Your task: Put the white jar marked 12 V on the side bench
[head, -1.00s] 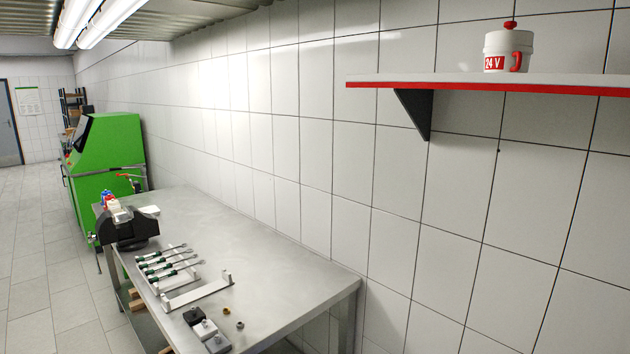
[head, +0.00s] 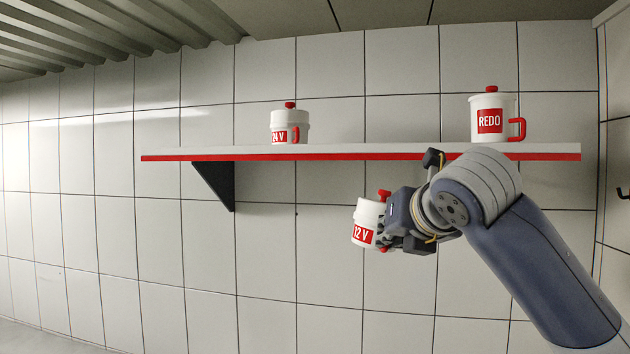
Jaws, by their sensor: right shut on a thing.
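The white jar marked 12 V (head: 369,212) has a red label and a red lid knob. It is in the middle right of the head view, below the shelf's front edge, slightly tilted. My right gripper (head: 384,225) is shut on the jar from its right side and partly covers it. The jar hangs in the air in front of the tiled wall, apart from the shelf. My left gripper does not show. The side bench does not show in the view now.
A wall shelf (head: 350,154) with a red front edge and a dark bracket (head: 218,183) spans the wall. On it stand a white jar marked 24 V (head: 289,122) at left and a white jar marked REDO (head: 490,103) at right. The wall left of the gripper is clear.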

